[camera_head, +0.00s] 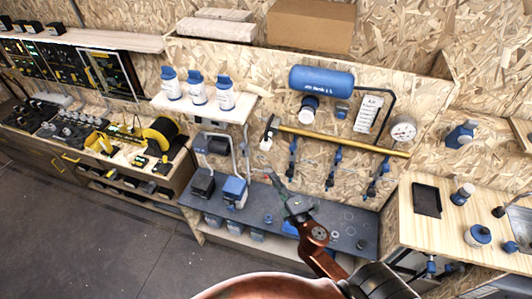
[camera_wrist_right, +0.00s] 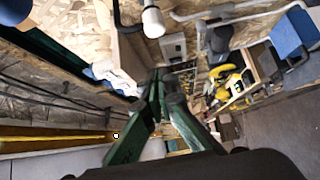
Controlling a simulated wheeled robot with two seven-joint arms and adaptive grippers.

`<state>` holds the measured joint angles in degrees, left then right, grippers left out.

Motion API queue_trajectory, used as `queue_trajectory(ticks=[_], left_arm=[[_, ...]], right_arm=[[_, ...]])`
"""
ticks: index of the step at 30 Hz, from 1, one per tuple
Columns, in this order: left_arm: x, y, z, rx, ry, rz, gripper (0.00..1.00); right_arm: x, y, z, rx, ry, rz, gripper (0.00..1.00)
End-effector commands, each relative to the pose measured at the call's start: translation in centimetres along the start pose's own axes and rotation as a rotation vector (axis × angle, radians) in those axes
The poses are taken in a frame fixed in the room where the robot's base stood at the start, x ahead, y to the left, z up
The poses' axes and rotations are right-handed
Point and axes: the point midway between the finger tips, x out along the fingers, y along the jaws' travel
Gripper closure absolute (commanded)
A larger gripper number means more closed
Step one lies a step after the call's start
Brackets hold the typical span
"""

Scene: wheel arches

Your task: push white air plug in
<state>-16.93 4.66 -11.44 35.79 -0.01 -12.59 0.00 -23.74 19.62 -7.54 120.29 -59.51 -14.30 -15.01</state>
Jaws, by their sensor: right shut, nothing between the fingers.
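My right gripper (camera_head: 271,177) reaches up over the dark bench below the wall of tools, shut and empty. In the right wrist view its green fingers meet at the tips (camera_wrist_right: 160,86). A small white rounded piece (camera_head: 266,144) shows above the fingertips, at the left end of the yellow bar, apart from the gripper. In the wrist view a white cylinder (camera_wrist_right: 153,22) stands beyond the fingertips at the top. I cannot tell whether either of these is the air plug. My left gripper is not in view.
A yellow-handled bar (camera_head: 345,140) runs along the wall, with blue-handled tools below it. A blue air tank (camera_head: 321,79) and a pressure gauge (camera_head: 403,131) are above. A white shelf (camera_head: 210,108) holds blue-capped bottles. The dark bench (camera_head: 335,228) carries small parts.

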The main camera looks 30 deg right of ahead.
Motion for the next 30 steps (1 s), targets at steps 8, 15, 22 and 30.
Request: queue_trajectory(ticks=[8, 15, 22, 30], left_arm=[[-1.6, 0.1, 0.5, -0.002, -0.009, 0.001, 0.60], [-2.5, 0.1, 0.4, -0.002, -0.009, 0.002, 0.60], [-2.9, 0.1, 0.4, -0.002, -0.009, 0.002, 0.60], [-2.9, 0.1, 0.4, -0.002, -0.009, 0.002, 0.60]], right_arm=[[5.1, 0.2, 0.0, 0.002, 0.000, 0.001, 1.00], [9.8, 0.1, 0.1, 0.004, 0.000, 0.000, 1.00], [11.7, -0.1, 2.3, 0.003, 0.000, -0.002, 1.00], [12.2, -0.2, 2.8, 0.005, 0.000, -0.002, 1.00]])
